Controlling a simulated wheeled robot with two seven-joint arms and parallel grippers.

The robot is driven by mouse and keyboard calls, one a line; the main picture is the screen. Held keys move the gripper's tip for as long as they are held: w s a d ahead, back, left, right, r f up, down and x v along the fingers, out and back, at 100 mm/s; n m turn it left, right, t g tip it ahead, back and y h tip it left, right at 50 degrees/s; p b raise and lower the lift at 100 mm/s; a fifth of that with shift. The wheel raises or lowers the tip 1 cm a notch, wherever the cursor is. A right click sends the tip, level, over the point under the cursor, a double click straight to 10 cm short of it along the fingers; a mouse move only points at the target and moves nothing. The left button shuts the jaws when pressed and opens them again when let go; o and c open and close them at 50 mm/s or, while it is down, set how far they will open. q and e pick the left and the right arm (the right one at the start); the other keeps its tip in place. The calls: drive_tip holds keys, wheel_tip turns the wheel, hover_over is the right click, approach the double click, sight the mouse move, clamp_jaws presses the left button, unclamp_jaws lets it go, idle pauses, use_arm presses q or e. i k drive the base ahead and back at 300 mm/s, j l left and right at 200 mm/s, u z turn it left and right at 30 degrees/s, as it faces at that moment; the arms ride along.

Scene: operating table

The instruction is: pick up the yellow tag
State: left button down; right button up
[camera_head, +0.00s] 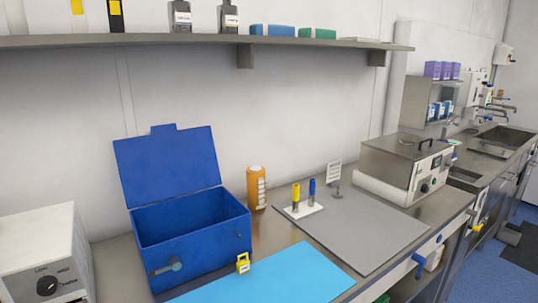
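A small yellow tag (243,263), shaped like a padlock with a pale label, is at the front right corner of the open blue box (187,252). It stands at the edge of the light blue mat (285,276). I cannot tell whether it touches the box. Neither of my grippers is in view.
An orange bottle (256,188) stands right of the box. A white holder with a yellow and a blue tube (312,190) sits on a grey mat (365,230). A white dial device (45,258) is at left, a steel bath (403,165) at right. A shelf (180,39) overhangs the back.

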sight(243, 266)
drive_tip(key=l+u, duration=0.3)
drive_tip(key=l, duration=0.6)
drive_tip(key=l+u, duration=0.3)
drive_tip(key=l, duration=0.6)
drive_tip(key=k, duration=0.05)
